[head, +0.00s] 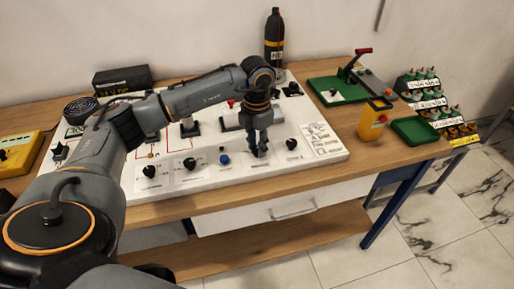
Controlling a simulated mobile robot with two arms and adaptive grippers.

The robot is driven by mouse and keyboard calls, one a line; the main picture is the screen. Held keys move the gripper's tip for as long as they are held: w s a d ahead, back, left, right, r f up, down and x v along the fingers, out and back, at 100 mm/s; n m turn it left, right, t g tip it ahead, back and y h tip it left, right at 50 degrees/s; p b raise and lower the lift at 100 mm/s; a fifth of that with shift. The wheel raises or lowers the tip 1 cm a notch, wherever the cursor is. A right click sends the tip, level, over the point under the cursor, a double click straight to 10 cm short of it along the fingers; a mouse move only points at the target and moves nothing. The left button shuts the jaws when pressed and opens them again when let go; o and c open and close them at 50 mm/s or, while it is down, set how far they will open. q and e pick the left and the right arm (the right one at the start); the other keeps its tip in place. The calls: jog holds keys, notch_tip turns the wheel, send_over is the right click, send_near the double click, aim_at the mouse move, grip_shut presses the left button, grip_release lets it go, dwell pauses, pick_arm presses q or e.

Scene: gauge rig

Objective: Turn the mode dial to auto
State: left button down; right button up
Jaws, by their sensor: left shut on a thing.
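A white control panel (325,157) lies on the wooden table, with a front row of knobs. My left gripper (259,152) points down at this row and is shut on a dial, which I take to be the mode dial. The fingers hide most of that dial, so I cannot see its pointer or its setting. The labels are too small to read. My right gripper is not in view.
More black knobs (149,171) sit at the panel's front left. A dark bottle (274,38) and a black box (122,79) stand behind.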

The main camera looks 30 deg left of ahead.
pick_arm(q)
jog(key=shift+m+b, duration=0.4)
jog(key=shift+m, duration=0.7)
jog(key=shift+r, duration=0.1)
jog(key=c, duration=1)
grip_release()
notch_tip(320, 180, up, 12)
jog(key=shift+f, duration=0.1)
